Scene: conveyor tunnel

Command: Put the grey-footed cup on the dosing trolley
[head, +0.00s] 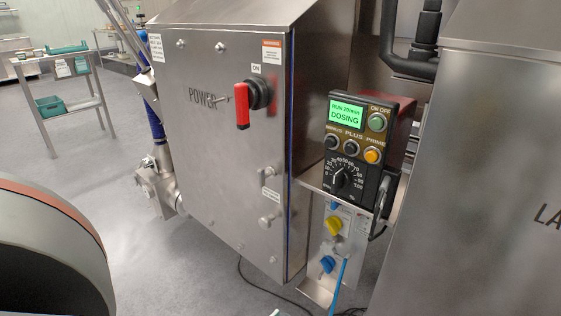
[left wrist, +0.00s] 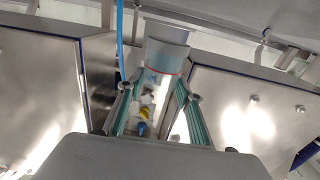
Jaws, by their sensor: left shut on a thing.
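My left gripper (left wrist: 160,82) shows in the left wrist view, with its green-padded fingers shut on a cup (left wrist: 167,54). The cup has a grey end and a paler, see-through part with a thin red line near the fingertips. The fingers stand on either side of it. The head view does not clearly show the cup or either gripper. The dosing unit (head: 352,150) in the head view has a green display reading DOSING, buttons and a dial. I cannot tell which surface is the dosing trolley's top.
A steel cabinet (head: 215,150) with a red power handle (head: 242,106) stands left of the dosing unit. A large steel housing (head: 480,170) stands at the right. A steel table (head: 75,108) with teal trays is at the far left. Grey floor lies open between.

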